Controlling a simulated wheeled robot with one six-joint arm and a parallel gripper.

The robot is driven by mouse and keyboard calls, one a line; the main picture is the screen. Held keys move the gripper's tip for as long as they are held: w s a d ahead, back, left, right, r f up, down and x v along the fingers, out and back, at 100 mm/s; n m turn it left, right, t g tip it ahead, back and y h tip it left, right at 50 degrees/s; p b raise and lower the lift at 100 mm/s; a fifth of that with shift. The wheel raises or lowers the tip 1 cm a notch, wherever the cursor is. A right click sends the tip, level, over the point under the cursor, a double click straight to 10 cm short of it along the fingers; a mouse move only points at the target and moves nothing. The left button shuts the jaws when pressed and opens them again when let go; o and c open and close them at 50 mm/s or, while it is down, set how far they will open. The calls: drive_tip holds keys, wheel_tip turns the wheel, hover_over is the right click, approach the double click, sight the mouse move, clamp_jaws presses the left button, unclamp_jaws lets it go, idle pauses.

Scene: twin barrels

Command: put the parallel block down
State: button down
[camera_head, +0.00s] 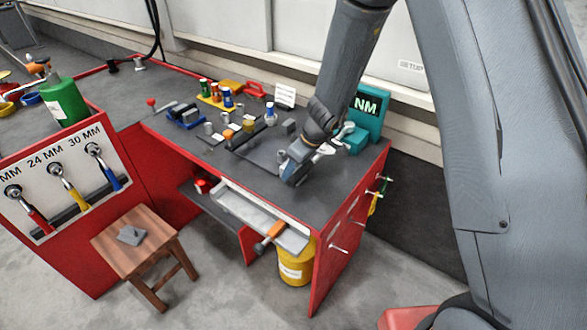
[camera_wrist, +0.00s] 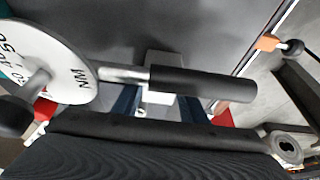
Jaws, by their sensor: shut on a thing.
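My gripper (camera_head: 294,168) is low over the right part of the dark bench top (camera_head: 255,180) in the head view, its blue fingertips pointing down. In the wrist view, the blue fingers of my gripper (camera_wrist: 158,108) stand on either side of a pale grey block (camera_wrist: 164,59), the parallel block, and are shut on it. A dial torque wrench (camera_wrist: 205,83) crosses in front of the block and hides its middle. The block's underside is hidden, so I cannot tell whether it touches the bench.
A teal box marked NM (camera_head: 367,110) stands just behind my gripper. Several small parts and a yellow tray (camera_head: 209,102) lie farther left. An open drawer (camera_head: 262,217) juts from the bench front. The bench top in front of my gripper is clear.

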drive_tip(key=c, duration=1.1)
unclamp_jaws()
drive_tip(key=shift+r, duration=0.1)
drive_tip(key=shift+r+p, duration=0.25)
drive_tip(key=shift+p, duration=0.05)
drive_tip(key=v, duration=1.1)
drive_tip(key=shift+s+d+r+b, duration=0.15)
drive_tip(key=shift+d+r+b, duration=0.1)
drive_tip(key=shift+b, duration=0.15)
drive_tip(key=s+d+r+m+h, duration=0.1)
drive_tip(key=s+d+m, duration=0.2)
drive_tip(key=s, duration=0.4)
drive_tip(key=s+d+m+g+h, duration=0.1)
drive_tip(key=s+d+m, duration=0.3)
drive_tip(key=s+d, duration=0.2)
drive_tip(key=s+d+r+m+g+h, duration=0.1)
drive_tip(key=s+d+m, duration=0.2)
drive_tip(key=s+d, duration=0.2)
drive_tip(key=shift+s+d+r, duration=0.1)
drive_tip(key=shift+s+r, duration=0.1)
drive_tip(key=shift+s, duration=0.65)
drive_tip(key=shift+s+r, duration=0.15)
drive_tip(key=shift+s, duration=0.7)
